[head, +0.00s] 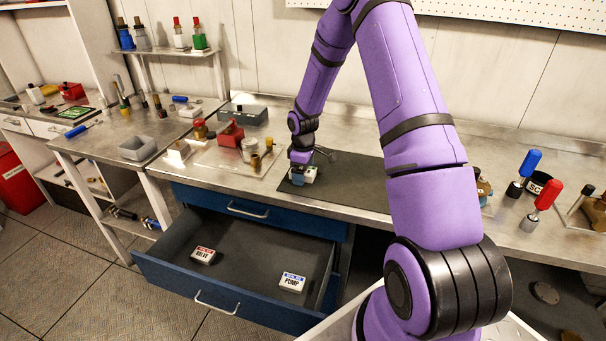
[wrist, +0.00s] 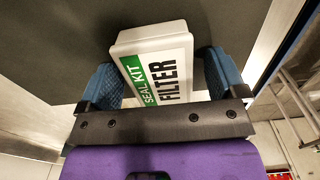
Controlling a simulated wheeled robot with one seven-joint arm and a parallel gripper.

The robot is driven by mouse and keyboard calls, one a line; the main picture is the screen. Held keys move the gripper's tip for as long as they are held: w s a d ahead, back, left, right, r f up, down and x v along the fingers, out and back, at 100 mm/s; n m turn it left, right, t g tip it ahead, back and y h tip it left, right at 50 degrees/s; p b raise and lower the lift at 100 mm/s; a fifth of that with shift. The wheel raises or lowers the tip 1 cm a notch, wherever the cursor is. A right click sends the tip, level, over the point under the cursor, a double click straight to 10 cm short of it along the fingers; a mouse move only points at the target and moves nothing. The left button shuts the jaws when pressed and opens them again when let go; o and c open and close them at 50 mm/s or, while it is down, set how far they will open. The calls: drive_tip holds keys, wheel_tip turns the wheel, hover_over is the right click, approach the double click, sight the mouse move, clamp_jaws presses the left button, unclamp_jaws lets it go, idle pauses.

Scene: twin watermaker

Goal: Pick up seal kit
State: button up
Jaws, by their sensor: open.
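A white box with a green band labelled "SEAL KIT FILTER" (wrist: 152,62) lies on the dark mat (head: 352,182) on the bench. In the head view the seal kit (head: 310,176) shows only in part, under my gripper (head: 300,176). In the wrist view my gripper (wrist: 160,78) is open, with one blue finger on each side of the box. A gap shows on the left; on the right the finger is close, and I cannot tell if it touches. Two more labelled boxes, valve (head: 203,255) and pump (head: 291,283), lie in the open drawer (head: 245,262).
A clear tray with red, white and brass parts (head: 231,140) stands left of the mat. Blue (head: 525,168) and red (head: 546,200) handled tools stand to the right. The open drawer juts out below the bench. The mat's right part is partly hidden by my arm.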

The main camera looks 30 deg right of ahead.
drive_tip(key=shift+c, duration=0.2)
drive_tip(key=c, duration=1)
drive_tip(key=shift+r, duration=0.1)
